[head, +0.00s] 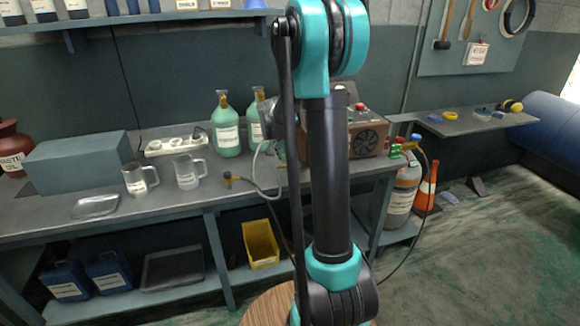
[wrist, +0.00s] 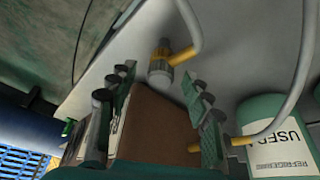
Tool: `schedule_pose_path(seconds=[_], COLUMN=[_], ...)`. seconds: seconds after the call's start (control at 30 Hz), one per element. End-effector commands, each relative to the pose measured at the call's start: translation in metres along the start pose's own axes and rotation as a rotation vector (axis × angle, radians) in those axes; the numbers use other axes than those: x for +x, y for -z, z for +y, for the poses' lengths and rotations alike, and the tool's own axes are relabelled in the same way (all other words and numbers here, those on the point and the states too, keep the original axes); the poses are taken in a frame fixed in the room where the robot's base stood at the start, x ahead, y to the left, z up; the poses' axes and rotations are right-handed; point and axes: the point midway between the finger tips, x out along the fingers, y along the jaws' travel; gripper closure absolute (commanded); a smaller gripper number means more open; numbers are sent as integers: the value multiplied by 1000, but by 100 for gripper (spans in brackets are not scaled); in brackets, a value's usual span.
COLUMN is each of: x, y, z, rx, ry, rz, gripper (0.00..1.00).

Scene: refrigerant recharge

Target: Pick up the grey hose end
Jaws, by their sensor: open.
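In the wrist view, a grey hose (wrist: 193,25) curves down to a brass-coloured end fitting with a grey collar (wrist: 160,66) over the grey bench top. My gripper (wrist: 160,88) is open and empty, its two fingers spread on either side of the picture. The fitting shows between and beyond the fingertips, apart from them. In the head view, a pale grey hose (head: 257,160) curves beside the green bottles on the bench. My arm hides most of my gripper there, and which hose end is the grey one is hard to tell.
Green bottles (head: 228,128) stand behind the hose; one labelled green container (wrist: 275,125) is close to my right finger in the wrist view. A brown machine (head: 368,138) is right of my arm. Clear jugs (head: 187,172) stand left on the bench (head: 180,208).

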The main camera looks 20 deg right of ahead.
Motion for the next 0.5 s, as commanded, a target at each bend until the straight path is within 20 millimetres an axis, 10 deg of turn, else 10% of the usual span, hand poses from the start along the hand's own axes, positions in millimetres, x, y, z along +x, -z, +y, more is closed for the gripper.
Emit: schedule_pose_path(seconds=[0.33, 0.5], x=[10, 10], y=[0, 0], z=[0, 0], rx=[1, 0], ry=[0, 0], rz=[0, 0], gripper=[50, 70])
